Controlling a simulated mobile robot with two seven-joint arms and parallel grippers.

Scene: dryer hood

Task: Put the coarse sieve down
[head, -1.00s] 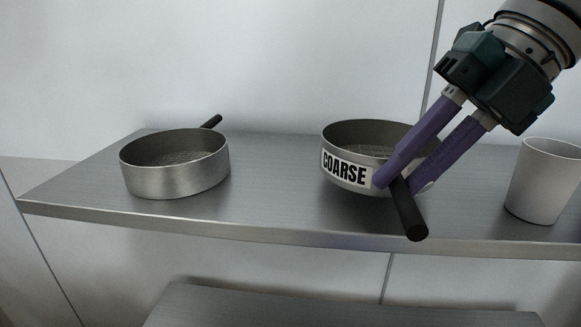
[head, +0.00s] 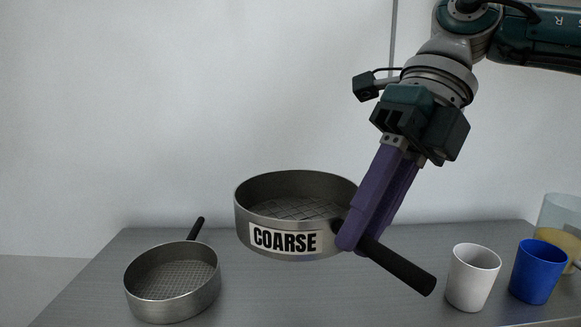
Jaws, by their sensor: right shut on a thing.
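The coarse sieve (head: 284,240) is a round grey metal pan with a mesh floor, a white label reading COARSE and a black handle pointing to the lower right. My right gripper (head: 357,240), with purple fingers, is shut on its handle close to the rim. The sieve appears raised above the grey metal shelf (head: 400,285), nearly level. My left gripper is not in view.
A second, unlabelled sieve (head: 172,298) stands on the shelf at left, its handle pointing back. At right stand a white cup (head: 471,278), a blue mug (head: 537,272) and a clear container (head: 562,225) with yellowish contents. The shelf between the second sieve and the white cup looks clear.

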